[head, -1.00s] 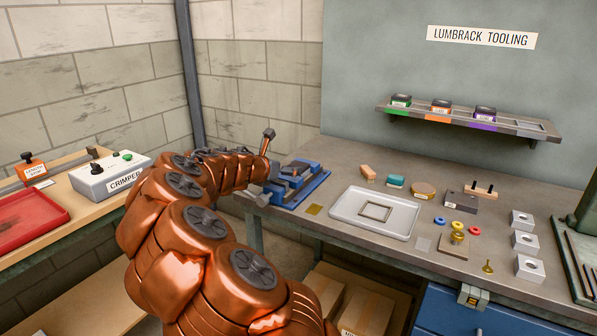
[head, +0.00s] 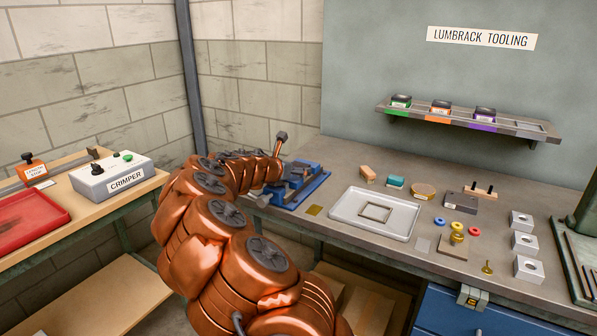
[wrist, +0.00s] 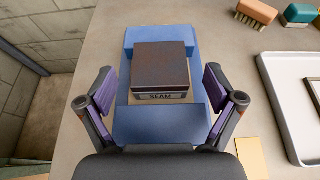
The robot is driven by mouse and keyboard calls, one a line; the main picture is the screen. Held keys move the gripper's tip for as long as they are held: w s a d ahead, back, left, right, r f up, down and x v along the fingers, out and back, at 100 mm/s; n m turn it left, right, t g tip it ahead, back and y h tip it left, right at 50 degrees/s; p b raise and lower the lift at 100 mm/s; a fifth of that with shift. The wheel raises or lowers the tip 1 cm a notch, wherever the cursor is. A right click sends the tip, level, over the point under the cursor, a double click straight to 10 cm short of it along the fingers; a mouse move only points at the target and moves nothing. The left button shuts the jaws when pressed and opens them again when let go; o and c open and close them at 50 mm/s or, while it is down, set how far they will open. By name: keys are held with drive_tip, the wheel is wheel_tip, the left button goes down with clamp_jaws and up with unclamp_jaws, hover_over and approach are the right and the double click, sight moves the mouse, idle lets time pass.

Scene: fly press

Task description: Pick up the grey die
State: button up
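A block-shaped die (wrist: 160,68) with a dark, rust-mottled top and a pale front label reading "SEAM" sits in a blue fixture (wrist: 150,125). In the head view the blue fixture (head: 312,186) stands at the bench's left end, and my arm partly hides it. I cannot make out the die clearly there. My gripper (wrist: 158,76) is open above the fixture. One finger is on each side of the die, with a visible gap at both sides. The die looks more brown-grey than plain grey.
Three dies with green, orange and purple bands (head: 440,106) stand on a wall shelf. A white tray (head: 345,208) lies right of the fixture, with a brass plate (head: 314,210) between. A crimper (head: 112,178) and red tray (head: 30,217) are on the left bench.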

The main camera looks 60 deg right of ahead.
clamp_jaws()
idle(0.6)
